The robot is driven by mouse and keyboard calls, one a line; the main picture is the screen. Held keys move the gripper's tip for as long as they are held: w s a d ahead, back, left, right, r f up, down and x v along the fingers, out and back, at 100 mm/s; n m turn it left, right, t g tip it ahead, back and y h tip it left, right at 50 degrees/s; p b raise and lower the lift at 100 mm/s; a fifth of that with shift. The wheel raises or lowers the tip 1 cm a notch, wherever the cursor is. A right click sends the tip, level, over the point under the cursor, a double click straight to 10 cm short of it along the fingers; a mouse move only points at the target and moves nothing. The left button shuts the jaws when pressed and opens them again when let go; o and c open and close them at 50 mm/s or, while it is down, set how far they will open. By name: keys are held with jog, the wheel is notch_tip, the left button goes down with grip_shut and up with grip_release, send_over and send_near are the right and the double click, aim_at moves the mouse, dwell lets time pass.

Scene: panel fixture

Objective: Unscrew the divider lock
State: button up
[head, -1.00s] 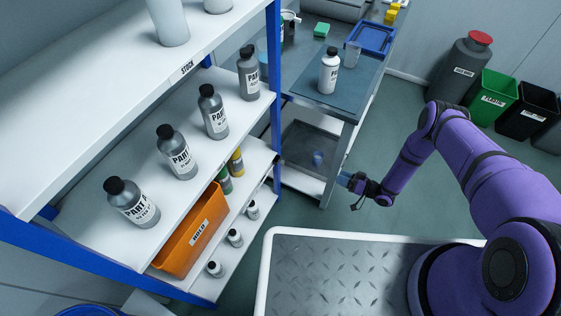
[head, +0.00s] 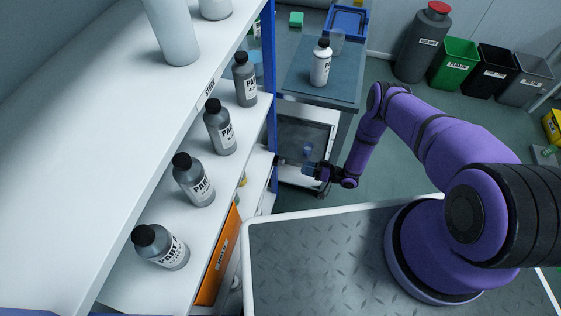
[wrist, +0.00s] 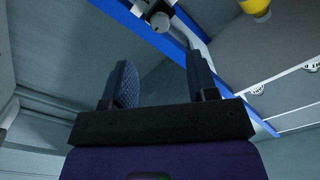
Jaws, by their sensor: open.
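A round grey knob (wrist: 160,20) on a pale bracket shows at the top of the wrist view, beside a blue rail. It may be the divider lock, but I cannot be sure. My gripper (wrist: 158,78) is open and empty, with its two dark fingers apart and the knob beyond their tips. In the head view my gripper (head: 310,170) is small, in front of the lower part of the workbench. I cannot make out the lock there.
A white-and-blue shelf rack (head: 255,115) with several grey bottles stands left, with an orange bin (head: 218,262) below. The workbench (head: 290,80) carries a white bottle (head: 321,63). Several waste bins (head: 453,62) stand back right. Floor between bench and bins is clear.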

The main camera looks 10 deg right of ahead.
aim_at(281, 162)
jog(key=x, duration=0.9)
jog(key=shift+a, duration=0.35)
jog(key=shift+w, duration=0.1)
jog(key=c, duration=0.9)
